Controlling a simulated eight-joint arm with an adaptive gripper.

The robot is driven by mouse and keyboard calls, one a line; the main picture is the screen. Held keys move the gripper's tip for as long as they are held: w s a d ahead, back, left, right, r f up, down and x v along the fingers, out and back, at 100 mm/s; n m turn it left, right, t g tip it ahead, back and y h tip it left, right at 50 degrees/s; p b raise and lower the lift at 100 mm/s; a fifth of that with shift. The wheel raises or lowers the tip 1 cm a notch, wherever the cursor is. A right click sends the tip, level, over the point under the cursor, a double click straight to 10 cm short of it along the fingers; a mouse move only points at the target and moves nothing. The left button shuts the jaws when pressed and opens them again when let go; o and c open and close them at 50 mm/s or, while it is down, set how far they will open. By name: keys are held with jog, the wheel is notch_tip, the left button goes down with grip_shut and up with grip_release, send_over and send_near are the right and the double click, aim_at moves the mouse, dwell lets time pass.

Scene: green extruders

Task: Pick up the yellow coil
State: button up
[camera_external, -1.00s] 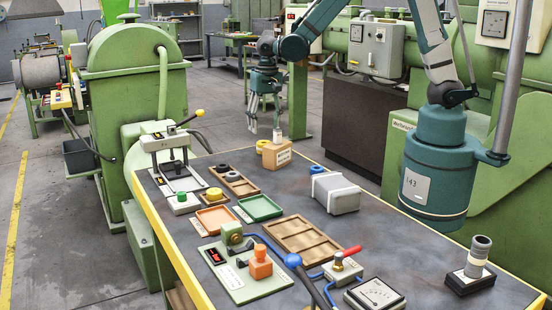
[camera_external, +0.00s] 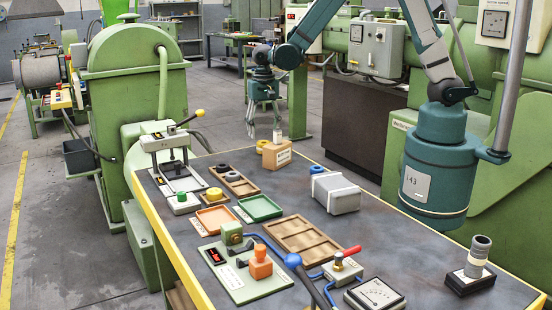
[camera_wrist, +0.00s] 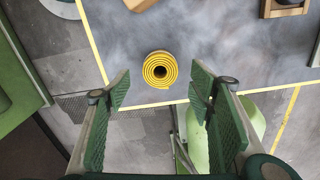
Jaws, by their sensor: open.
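The yellow coil (camera_wrist: 160,70) is a round spiral roll standing close to the yellow-edged border of the table in the wrist view. My gripper (camera_wrist: 160,90) is open, with its two green-padded fingers apart at the left and right below the coil in the picture. Nothing is between the fingers. In the external view my gripper (camera_external: 264,128) hangs at the far end of the table.
A wooden block with a white piece (camera_external: 277,154) stands near the far table edge, right of my gripper. Trays (camera_external: 260,208), a grey box (camera_external: 335,193) and a clamp device (camera_external: 172,160) occupy the table. In the wrist view, bare table surrounds the coil.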

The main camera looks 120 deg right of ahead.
jog(key=shift+f, duration=0.6)
jog(key=shift+f, duration=0.1)
jog(key=shift+f+b, duration=0.45)
jog(key=shift+f, duration=2.05)
jog(key=shift+c, duration=0.3)
jog(key=c, duration=1)
